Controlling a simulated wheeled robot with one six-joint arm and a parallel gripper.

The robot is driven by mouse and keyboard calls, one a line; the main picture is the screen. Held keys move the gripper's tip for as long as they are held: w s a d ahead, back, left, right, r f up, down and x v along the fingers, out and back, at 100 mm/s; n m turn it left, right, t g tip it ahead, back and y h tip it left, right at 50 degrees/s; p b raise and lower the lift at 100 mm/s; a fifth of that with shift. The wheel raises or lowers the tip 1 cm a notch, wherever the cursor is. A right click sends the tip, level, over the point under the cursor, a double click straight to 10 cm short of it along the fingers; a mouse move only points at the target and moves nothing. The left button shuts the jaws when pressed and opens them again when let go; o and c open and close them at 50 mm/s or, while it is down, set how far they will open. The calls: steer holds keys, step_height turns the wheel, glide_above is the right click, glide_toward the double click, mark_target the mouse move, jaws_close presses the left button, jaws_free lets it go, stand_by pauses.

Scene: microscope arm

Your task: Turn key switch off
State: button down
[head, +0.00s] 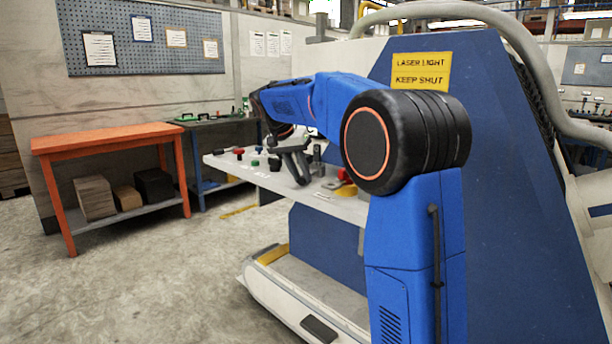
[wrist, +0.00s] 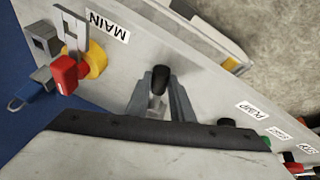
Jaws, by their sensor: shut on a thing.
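A light grey sloping control panel (head: 345,207) carries several controls. My gripper (wrist: 158,103) reaches down to the panel between the MAIN and PUMP labels, its two grey fingers shut around a small part with a black rounded end (wrist: 160,79) and a pale stem. This part may be the key switch; I cannot read a label for it or its turned position. In the head view my gripper (head: 294,160) is over the middle of the panel, and the held part cannot be made out.
Left in the wrist view are a red handle (wrist: 64,75) on a yellow base (wrist: 96,61), a grey bracket and a blue-and-grey piece. Right are a dark knob (wrist: 226,122) near PUMP and red knobs (wrist: 292,168). An orange table (head: 105,138) stands apart at left.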

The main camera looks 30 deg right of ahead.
steer(key=shift+w+a+m+g, duration=0.4)
steer(key=shift+w+a+m, duration=0.05)
steer(key=shift+w+m, duration=0.45)
steer(key=shift+w+a+m+g, duration=0.45)
steer(key=shift+w+m, duration=0.35)
steer(key=shift+m, duration=0.2)
steer(key=c, duration=1.5)
jaws_free()
steer(key=shift+c, duration=0.2)
steer(key=v, duration=1.7)
steer(key=shift+a, duration=0.2)
steer(key=shift+r, duration=0.1)
